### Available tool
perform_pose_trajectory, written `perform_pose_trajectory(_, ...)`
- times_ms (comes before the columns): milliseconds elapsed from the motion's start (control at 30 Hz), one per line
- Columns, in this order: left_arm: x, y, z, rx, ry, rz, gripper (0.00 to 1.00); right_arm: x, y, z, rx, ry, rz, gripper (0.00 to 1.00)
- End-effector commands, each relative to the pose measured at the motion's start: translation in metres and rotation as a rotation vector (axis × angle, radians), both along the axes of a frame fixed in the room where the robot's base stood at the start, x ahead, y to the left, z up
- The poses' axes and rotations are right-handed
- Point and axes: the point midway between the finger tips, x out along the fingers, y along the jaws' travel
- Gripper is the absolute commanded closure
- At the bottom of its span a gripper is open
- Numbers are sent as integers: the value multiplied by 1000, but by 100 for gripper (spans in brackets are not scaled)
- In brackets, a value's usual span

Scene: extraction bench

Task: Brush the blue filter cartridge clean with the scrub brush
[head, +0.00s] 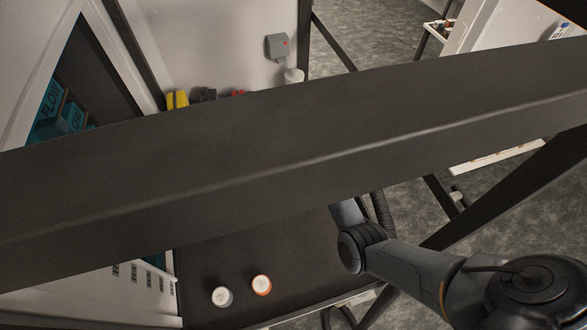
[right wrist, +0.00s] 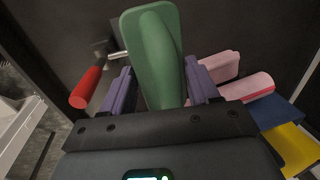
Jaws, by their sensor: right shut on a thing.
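In the right wrist view, a green block-like thing with a rounded raised back, which looks like the scrub brush (right wrist: 153,50), sits between the purple fingers of my right gripper (right wrist: 158,85). The gripper is shut on it. Its bristles do not show. In the head view my right arm runs up behind a wide dark beam, which hides the gripper. My left gripper is in neither view. I cannot make out the blue filter cartridge for certain; a flat blue piece (right wrist: 281,111) lies right of the gripper in the wrist view.
The dark beam (head: 300,150) crosses the head view and hides much of the bench (head: 300,240). Two white-topped containers (head: 221,296) (head: 261,284) stand on the bench. The wrist view shows a red-handled tool (right wrist: 88,88), pink blocks (right wrist: 245,87) and a yellow piece (right wrist: 292,148).

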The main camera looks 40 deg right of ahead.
Motion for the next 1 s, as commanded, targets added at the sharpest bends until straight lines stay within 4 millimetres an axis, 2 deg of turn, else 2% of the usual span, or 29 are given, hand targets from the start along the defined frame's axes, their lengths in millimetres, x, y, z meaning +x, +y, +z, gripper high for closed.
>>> perform_pose_trajectory(167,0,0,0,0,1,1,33,-1,1,0,-4,2,0,64)
perform_pose_trajectory(367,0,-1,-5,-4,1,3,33,-1,0,-10,-3,3,-1,64)
perform_pose_trajectory(1000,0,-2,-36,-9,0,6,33,0,0,-70,-3,0,-1,64)
